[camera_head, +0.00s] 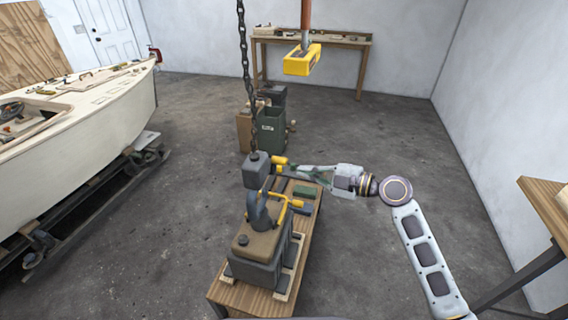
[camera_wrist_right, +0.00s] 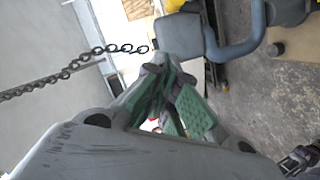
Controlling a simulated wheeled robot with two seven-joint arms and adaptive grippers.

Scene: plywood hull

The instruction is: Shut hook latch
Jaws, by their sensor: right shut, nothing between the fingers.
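A grey hook block (camera_head: 256,171) hangs on a dark chain (camera_head: 245,70). Its curved grey hook (camera_head: 259,210) reaches down to the yellow lifting bar (camera_head: 283,215) on a brown and dark grey load (camera_head: 258,248). A small yellow part (camera_head: 279,160) sits at the block's right side; I cannot tell if it is the latch. My right gripper (camera_head: 283,171) is shut and empty, just right of the block. In the right wrist view its green-padded fingers (camera_wrist_right: 158,76) point at the block (camera_wrist_right: 180,38), and the hook (camera_wrist_right: 241,48) curves away right. The latch itself is not clear.
The load stands on a wooden bench (camera_head: 233,296). A boat hull (camera_head: 85,115) is at the left. A yellow box (camera_head: 302,61) hangs at the back, before a workbench (camera_head: 337,41). A green bin (camera_head: 271,131) stands behind. Another table edge (camera_head: 545,205) is right.

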